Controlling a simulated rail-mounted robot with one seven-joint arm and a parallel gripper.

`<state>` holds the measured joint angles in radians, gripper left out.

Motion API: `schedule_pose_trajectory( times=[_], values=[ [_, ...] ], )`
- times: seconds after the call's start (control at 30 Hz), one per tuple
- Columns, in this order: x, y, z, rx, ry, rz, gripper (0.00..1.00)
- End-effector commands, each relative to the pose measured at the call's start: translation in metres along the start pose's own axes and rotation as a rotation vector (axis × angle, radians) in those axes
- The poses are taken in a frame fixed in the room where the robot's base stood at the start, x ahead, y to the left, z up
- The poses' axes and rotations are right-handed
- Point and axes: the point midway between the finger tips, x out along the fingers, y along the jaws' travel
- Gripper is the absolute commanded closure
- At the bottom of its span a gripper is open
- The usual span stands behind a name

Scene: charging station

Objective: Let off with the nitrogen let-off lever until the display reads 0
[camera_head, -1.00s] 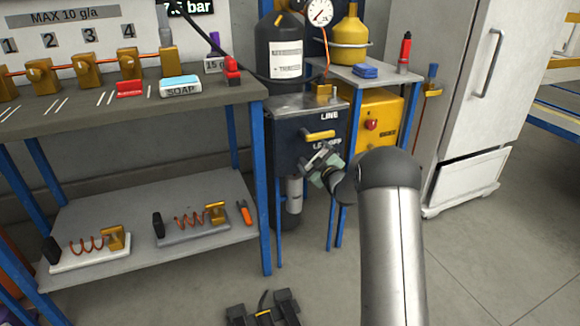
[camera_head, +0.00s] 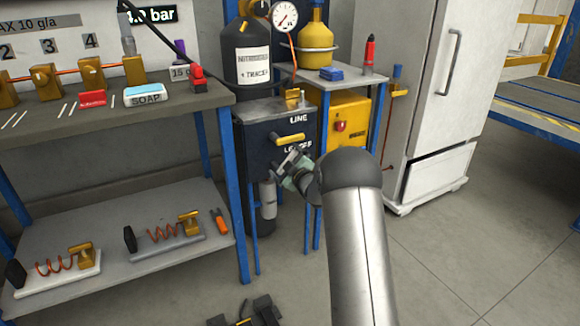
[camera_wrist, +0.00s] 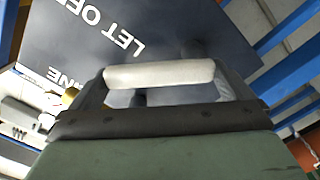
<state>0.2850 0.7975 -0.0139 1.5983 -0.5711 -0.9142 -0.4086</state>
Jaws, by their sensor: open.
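A pale bar-like handle (camera_wrist: 160,73) lies between my gripper's fingers in the wrist view, close to the LET OFF lettering on the dark panel. It looks like the let-off lever. My gripper (camera_head: 291,160) is open, at the front of the dark blue box (camera_head: 262,140), and hides part of the LET OFF label in the head view. I cannot tell whether the fingers touch the handle. A yellow lever (camera_head: 290,139) sits above, under the word LINE. The black display (camera_head: 153,14) at the top ends in ".0 bar"; its first digit is hard to read, partly covered.
A black nitrogen cylinder (camera_head: 253,62) and a round gauge (camera_head: 285,16) stand behind the box. A yellow box (camera_head: 348,118) is to its right, beyond a blue post. The workbench (camera_head: 120,112) is at left, a white fridge (camera_head: 432,80) at right.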

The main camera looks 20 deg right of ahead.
Motion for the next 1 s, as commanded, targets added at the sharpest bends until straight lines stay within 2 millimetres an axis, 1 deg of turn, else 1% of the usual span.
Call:
schedule_pose_trajectory(
  times=[0.07,0.17,0.27,0.5,0.7,0.83,1.0],
  values=[
    [-0.006,0.002,0.0,0.0,-0.002,0.0,0.0],
    [-0.021,0.002,-0.001,0.0,-0.003,0.0,0.0],
    [-0.042,0.003,-0.001,0.001,-0.004,0.0,0.0],
    [-0.103,0.003,-0.001,0.001,-0.005,0.001,0.0],
    [-0.145,0.002,-0.001,0.001,-0.004,0.001,0.0],
    [-0.163,0.001,-0.001,0.0,-0.002,0.0,0.0],
    [-0.172,0.001,0.0,0.0,-0.001,0.001,0.0]
  ],
)
